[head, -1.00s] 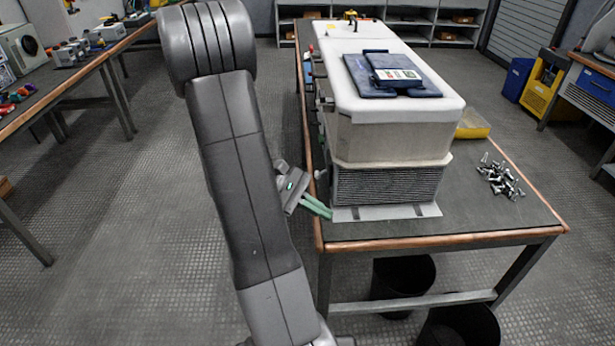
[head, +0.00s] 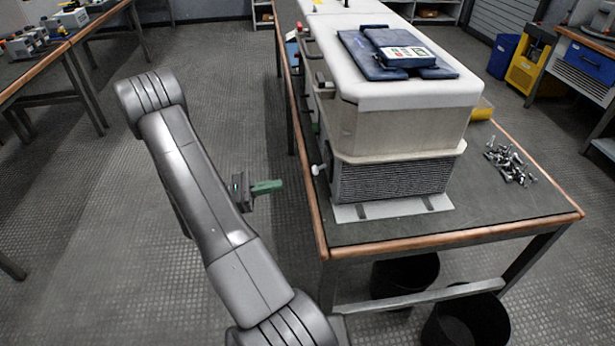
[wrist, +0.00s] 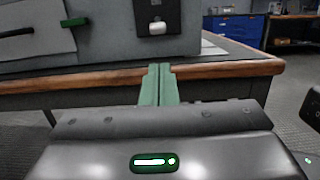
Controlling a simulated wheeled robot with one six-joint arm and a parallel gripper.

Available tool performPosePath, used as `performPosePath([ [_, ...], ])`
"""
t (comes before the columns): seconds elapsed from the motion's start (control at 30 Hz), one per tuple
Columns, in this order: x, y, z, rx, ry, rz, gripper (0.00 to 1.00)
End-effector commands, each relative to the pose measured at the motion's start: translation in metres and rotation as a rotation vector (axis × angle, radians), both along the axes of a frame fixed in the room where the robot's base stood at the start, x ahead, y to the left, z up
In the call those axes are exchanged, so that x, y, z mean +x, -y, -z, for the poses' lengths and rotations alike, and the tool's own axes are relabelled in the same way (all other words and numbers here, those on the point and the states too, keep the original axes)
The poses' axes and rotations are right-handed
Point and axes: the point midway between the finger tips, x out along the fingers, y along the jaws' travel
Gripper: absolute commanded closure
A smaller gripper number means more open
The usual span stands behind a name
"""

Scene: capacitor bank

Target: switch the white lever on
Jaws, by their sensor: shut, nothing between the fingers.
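The white lever (head: 317,170) sticks out from the left side of the large grey-and-white unit, low and near its front corner. In the wrist view the white lever (wrist: 157,28) is a rounded white tip on a dark plate (wrist: 157,8), pointing toward the camera. My gripper (head: 280,186) has green fingers and is left of the lever, apart from it, in the air beside the bench. In the wrist view my gripper's fingers (wrist: 159,68) lie together, empty, below the lever tip.
The bench (head: 450,232) has a copper-coloured edge close beyond my fingers. A green handle (wrist: 74,22) is on the panel left of the lever. A blue case with a meter (head: 402,56) lies on top of the unit. Loose bolts (head: 512,163) lie at right. The floor at left is free.

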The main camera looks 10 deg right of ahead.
Motion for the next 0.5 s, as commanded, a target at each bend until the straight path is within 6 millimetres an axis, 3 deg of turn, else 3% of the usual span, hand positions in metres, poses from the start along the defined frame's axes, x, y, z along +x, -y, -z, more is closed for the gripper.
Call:
performPosePath([
  [0.27,0.000,0.002,-0.001,0.001,0.000,0.002,1.00],
  [0.5,-0.001,0.032,-0.005,0.002,-0.001,0.007,1.00],
])
